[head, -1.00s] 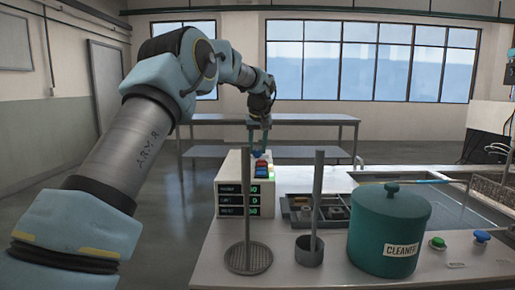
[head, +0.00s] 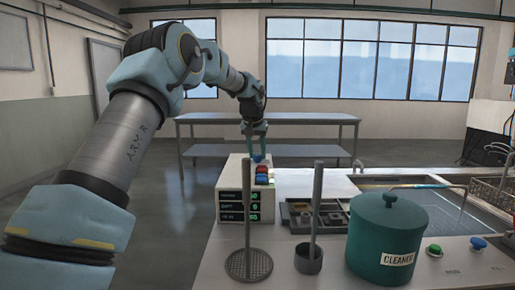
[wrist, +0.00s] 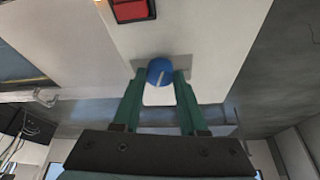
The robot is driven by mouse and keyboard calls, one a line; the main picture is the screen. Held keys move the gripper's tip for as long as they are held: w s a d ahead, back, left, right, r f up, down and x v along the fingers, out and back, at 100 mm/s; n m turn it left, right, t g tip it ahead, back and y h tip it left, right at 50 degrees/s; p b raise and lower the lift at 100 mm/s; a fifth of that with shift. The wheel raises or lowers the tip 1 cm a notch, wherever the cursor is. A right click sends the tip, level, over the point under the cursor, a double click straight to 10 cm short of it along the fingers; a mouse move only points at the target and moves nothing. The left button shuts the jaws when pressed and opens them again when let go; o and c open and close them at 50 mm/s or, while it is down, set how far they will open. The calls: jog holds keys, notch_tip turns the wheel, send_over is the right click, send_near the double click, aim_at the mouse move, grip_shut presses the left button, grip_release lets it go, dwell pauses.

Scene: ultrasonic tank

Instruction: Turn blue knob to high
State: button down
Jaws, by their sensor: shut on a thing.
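The blue knob (wrist: 160,72) with a pale pointer line is on top of the white control box (head: 231,183). In the wrist view my gripper (wrist: 160,85) has its two green fingers on either side of the knob, shut on it. The pointer line runs nearly along the picture's vertical, slightly tilted. In the head view my gripper (head: 256,152) reaches down to the back of the box, and the knob (head: 258,158) shows small between the fingers. I cannot read any high mark beside the knob.
A red switch (wrist: 130,8) lies close to the knob on the box top. A green CLEANER pot (head: 385,245), two upright rods on bases (head: 248,262) (head: 308,260), a parts tray (head: 312,213) and green and blue buttons (head: 434,250) stand on the bench. A sink lies at the right.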

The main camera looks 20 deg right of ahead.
jog(key=m+p, duration=0.2)
jog(key=m, duration=0.1)
jog(key=m+g+h+p, duration=0.1)
jog(key=p, duration=0.1)
jog(key=shift+w+a+r, duration=0.15)
jog(key=shift+r, duration=0.1)
jog(key=shift+f+m+g+h+p, duration=0.15)
jog(key=shift+m+g+p, duration=0.15)
jog(key=shift+m+p, duration=0.45)
jog(key=shift+m+g+h+p, duration=0.15)
jog(key=shift+m+g+p, duration=0.25)
jog(key=shift+m, duration=0.65)
jog(key=shift+c, duration=2.2)
grip_release()
jog(key=shift+f, duration=0.1)
jog(key=w+b+v, duration=0.1)
jog(key=b+v, duration=0.1)
jog(key=v, duration=0.8)
jog(key=shift+s+r, duration=0.4)
jog(key=shift+s, duration=0.05)
jog(key=shift+a, duration=0.2)
